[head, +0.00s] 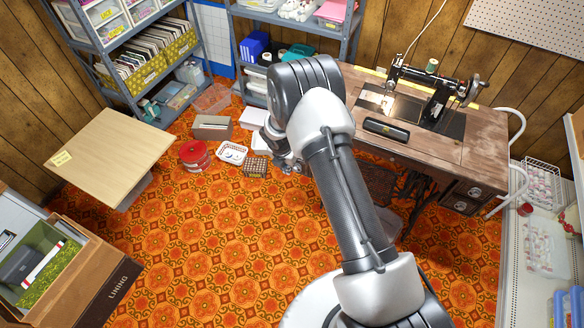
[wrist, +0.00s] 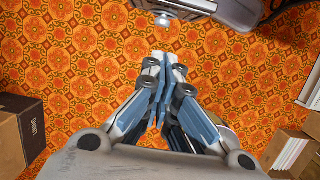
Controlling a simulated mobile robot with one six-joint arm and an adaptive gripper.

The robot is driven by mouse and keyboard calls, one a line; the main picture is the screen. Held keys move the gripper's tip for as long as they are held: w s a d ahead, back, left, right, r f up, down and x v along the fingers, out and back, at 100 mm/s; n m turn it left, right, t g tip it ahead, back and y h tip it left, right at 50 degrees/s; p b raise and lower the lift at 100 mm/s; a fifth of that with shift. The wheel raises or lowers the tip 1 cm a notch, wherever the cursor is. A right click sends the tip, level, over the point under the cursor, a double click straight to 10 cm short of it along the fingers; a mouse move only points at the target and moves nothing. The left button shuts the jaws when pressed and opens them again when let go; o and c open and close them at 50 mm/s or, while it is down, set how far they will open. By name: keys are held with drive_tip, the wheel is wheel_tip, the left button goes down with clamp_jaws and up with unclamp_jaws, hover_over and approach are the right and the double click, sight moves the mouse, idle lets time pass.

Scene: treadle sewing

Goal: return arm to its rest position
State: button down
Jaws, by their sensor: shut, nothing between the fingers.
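My arm rises from my base at the bottom of the head view and bends over at the elbow. My gripper (wrist: 168,58) shows in the wrist view, its fingers together and empty, above the orange patterned floor (wrist: 60,55). In the head view the wrist end hangs down in the middle, and the fingers are small and partly hidden there. The sewing machine (head: 435,90) stands on its wooden treadle table (head: 475,150), to the right of my gripper and apart from it.
A red tin (head: 195,156), a white tray (head: 232,152) and boxes lie on the floor near my wrist. A light wood table (head: 112,150) and a LINHO box (head: 110,285) stand left. Shelves (head: 115,75) line the back.

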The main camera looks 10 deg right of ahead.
drive_tip(key=p+v, duration=0.1)
drive_tip(key=v, duration=0.3)
drive_tip(key=shift+r, duration=0.4)
drive_tip(key=shift+s, duration=0.1)
drive_tip(key=s+d+r+m, duration=0.2)
drive_tip(key=s+r+m, duration=0.15)
drive_tip(key=r, duration=0.65)
drive_tip(key=s+d+r+m+t, duration=0.1)
drive_tip(key=s+r+m, duration=0.1)
drive_tip(key=r+m, duration=0.5)
drive_tip(key=s+d+r+m, duration=0.2)
drive_tip(key=s+r+m, duration=0.1)
drive_tip(key=r, duration=0.9)
drive_tip(key=s+r+m, duration=0.3)
drive_tip(key=s+m, duration=0.2)
drive_tip(key=s, duration=0.3)
drive_tip(key=s+r+m+t+y, duration=0.1)
drive_tip(key=s+r+m, duration=0.2)
drive_tip(key=s, duration=0.6)
drive_tip(key=s+r+m, duration=0.4)
drive_tip(key=s+m, duration=0.3)
drive_tip(key=s, duration=0.1)
drive_tip(key=shift+s+a+y, duration=0.25)
drive_tip(key=shift+a+y, duration=0.05)
